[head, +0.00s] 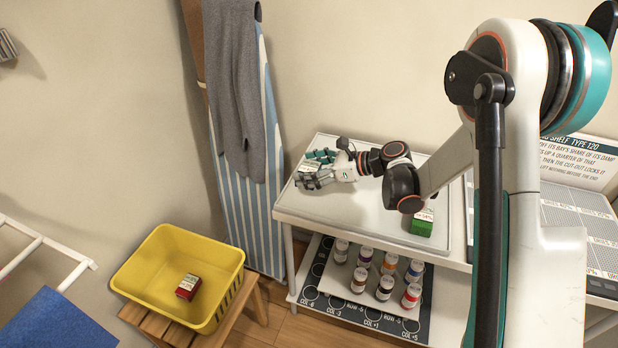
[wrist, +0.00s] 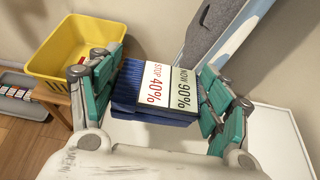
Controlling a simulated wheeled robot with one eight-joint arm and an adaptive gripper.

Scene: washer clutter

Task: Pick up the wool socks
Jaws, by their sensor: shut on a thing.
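What look like the wool socks (wrist: 127,85), a dark blue ribbed bundle, fill the space between my fingers in the wrist view. A white and pale green card on them reads "STOP 40%" and "NOW 90%". My gripper (wrist: 160,88) is shut on the bundle, with teal finger pads on both sides. In the head view my gripper (head: 318,168) is low over the left end of the white table top (head: 345,215). There the bundle is mostly hidden, and only its pale card shows. I cannot tell whether it still touches the table.
A green pack (head: 422,224) with a white label sits farther right on the table. A yellow basket (head: 150,262) holding a red pack (head: 188,287) stands on a wooden stool at lower left. Several jars (head: 376,272) stand on the shelf below. An ironing board (head: 262,225) leans behind.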

